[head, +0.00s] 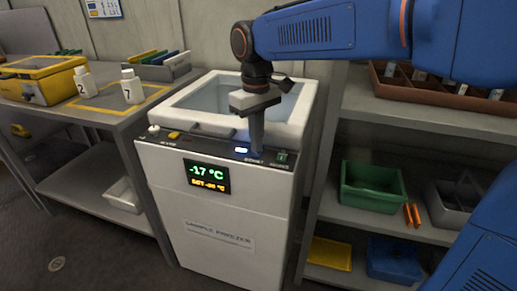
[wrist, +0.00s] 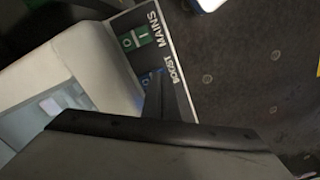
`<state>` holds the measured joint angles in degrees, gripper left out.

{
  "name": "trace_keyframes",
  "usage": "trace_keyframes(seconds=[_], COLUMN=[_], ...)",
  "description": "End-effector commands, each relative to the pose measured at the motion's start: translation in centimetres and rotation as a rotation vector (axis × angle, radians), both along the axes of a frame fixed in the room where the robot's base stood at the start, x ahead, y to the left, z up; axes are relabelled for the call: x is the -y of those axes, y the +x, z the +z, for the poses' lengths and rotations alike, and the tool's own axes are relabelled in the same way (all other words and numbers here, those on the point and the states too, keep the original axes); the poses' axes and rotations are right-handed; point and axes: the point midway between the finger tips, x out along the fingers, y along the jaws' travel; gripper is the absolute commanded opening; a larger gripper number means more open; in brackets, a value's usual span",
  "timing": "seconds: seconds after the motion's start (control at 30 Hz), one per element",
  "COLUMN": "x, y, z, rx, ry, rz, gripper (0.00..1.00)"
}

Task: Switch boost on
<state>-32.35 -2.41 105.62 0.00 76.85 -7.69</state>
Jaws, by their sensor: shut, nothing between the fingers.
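The white sample freezer (head: 215,215) stands in the middle of the head view, with a dark control strip along its front top edge. My gripper (head: 257,148) is shut and empty, pointing down at the strip by the BOOST label. In the wrist view the BOOST label (wrist: 176,68) lies beside my fingers (wrist: 155,98). A bit of blue switch shows behind them; most of it is hidden, so its position cannot be told. I cannot tell whether the fingertips touch it. The green MAINS switch (head: 282,157) is just right; it also shows in the wrist view (wrist: 130,42).
The display (head: 207,177) reads -17 °C, with a smaller orange set line. A small whitish-blue lit patch (head: 241,150) is left of my fingers. A yellow piece (head: 174,135) and white knob (head: 153,129) sit further left. A bench stands left, shelves right.

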Motion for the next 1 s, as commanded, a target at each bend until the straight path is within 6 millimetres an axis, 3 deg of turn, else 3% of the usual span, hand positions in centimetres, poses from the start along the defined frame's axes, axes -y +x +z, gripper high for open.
trace_keyframes(seconds=[1.0], x=[0.0], y=[0.0], z=[6.2], rx=[0.002], ry=[0.001], rz=[0.0], gripper=[0.0])
